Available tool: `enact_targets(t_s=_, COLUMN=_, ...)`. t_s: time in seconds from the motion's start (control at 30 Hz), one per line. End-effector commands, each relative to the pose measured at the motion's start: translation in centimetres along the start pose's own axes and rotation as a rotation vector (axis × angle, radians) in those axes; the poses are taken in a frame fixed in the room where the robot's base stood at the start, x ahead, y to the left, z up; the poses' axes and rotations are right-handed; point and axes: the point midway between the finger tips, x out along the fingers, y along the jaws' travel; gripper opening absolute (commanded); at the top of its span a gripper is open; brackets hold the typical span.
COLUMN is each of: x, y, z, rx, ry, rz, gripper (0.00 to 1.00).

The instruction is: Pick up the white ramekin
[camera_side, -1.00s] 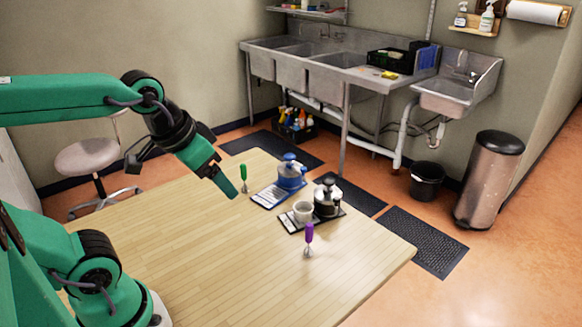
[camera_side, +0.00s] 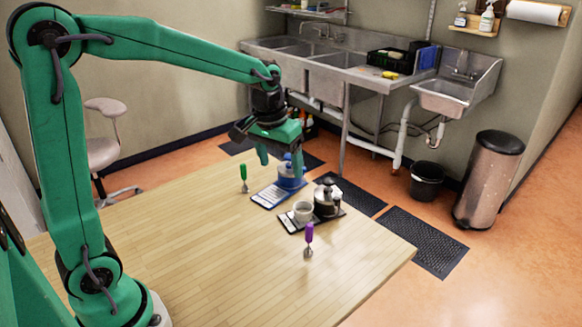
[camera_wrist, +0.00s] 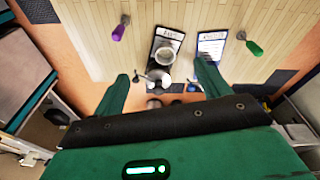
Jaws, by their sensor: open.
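The white ramekin (camera_side: 303,211) stands upright on a dark flat board (camera_side: 291,226) on the wooden table, just left of a black-and-silver lidded pot (camera_side: 327,198). In the wrist view the ramekin (camera_wrist: 165,57) shows between my fingers, about midway across. My gripper (camera_side: 280,160) is open and empty, with its fingers pointing down. It is above the table, higher than the ramekin and, in the side view, up and left of it. One finger overlaps the blue pot (camera_side: 291,175) in the side view.
The blue pot stands on a blue-edged board (camera_side: 267,197) beside the dark one. A green-handled tool (camera_side: 244,175) stands to the left, and a purple-handled tool (camera_side: 309,235) stands in front of the ramekin. The front and left of the table (camera_side: 190,250) are clear.

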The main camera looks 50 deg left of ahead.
Motion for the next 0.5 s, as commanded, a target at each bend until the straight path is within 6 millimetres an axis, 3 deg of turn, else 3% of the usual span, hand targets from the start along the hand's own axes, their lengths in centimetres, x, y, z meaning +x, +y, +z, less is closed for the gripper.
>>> enact_targets(t_s=0.5, x=10.1, y=0.0, z=-6.0, rx=-0.115, ry=-0.142, rz=-0.038, gripper=0.75)
